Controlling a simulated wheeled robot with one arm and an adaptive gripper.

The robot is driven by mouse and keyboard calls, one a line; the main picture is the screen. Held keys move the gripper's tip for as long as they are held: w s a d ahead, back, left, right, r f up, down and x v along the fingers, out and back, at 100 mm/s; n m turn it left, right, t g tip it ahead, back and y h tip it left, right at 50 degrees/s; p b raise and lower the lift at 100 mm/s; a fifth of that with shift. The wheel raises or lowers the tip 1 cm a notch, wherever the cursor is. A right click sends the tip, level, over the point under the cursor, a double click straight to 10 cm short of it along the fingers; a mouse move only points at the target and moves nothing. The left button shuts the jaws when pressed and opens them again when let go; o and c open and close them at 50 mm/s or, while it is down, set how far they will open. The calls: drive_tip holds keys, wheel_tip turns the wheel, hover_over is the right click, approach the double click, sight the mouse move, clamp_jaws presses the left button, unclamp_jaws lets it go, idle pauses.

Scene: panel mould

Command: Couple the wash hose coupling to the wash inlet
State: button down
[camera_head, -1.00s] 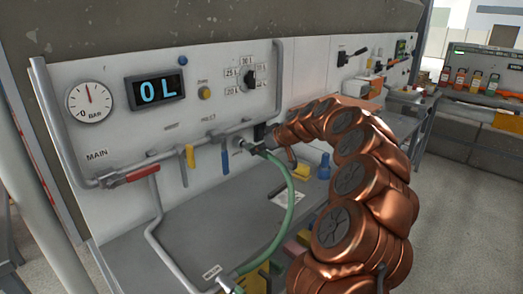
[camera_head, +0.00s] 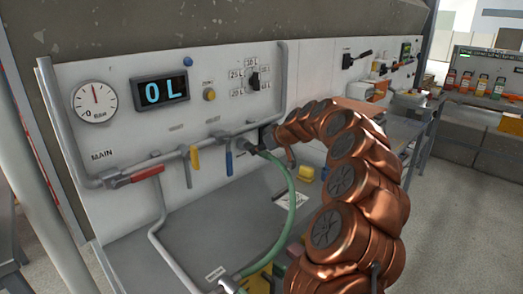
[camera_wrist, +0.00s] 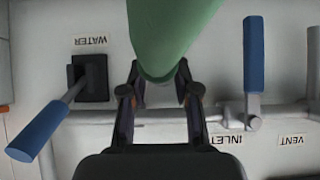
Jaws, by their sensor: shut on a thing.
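My gripper (camera_head: 262,142) is at the pipe on the panel, right of a blue-handled valve (camera_head: 229,161). In the wrist view my gripper (camera_wrist: 160,80) has its two fingers on either side of the green hose end (camera_wrist: 170,35) and is shut on it. The green hose (camera_head: 291,200) loops down from my gripper to a metal fitting (camera_head: 229,284) at the bottom. The coupling's mouth is hidden, so I cannot tell whether it touches an inlet. An INLET label (camera_wrist: 233,139) lies beside a blue lever (camera_wrist: 253,55) in the wrist view.
The panel carries a gauge (camera_head: 95,101), a 0 L display (camera_head: 161,91), a red MAIN handle (camera_head: 147,173) and a yellow handle (camera_head: 194,158). A WATER switch with a blue lever (camera_wrist: 38,130) sits at left in the wrist view. The grey worktop (camera_head: 190,237) is largely clear.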

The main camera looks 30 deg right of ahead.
drive_tip(key=shift+w+a, duration=0.1)
drive_tip(key=shift+w, duration=0.25)
drive_tip(key=c, duration=0.8)
unclamp_jaws()
drive_tip(key=shift+o, duration=0.2)
drive_tip(key=v, duration=1.2)
drive_tip(key=shift+w, duration=0.1)
drive_tip(key=s+a+n+g+y+p, duration=0.15)
drive_tip(key=s+a, duration=0.25)
drive_tip(key=a, duration=0.5)
drive_tip(key=s+a+g+p, duration=0.15)
drive_tip(key=s+a, duration=0.25)
drive_tip(key=a, duration=0.5)
drive_tip(key=s+a+g+p, duration=0.1)
drive_tip(key=s+a+g, duration=0.3)
drive_tip(key=a, duration=0.5)
drive_tip(key=s+a+f+m+g+h+p, duration=0.1)
drive_tip(key=s+f, duration=0.3)
drive_tip(key=s, duration=1.1)
drive_tip(key=s+a+f+m+g+h+p, duration=0.1)
drive_tip(key=s+f+m+g+h+p, duration=0.1)
drive_tip(key=s, duration=1.3)
wheel_tip(320, 180, down, 3)
drive_tip(key=shift+s+a+r+m+g+h+p, duration=0.15)
drive_tip(key=shift+a+m+g+h+p, duration=0.25)
drive_tip(key=shift+g, duration=0.6)
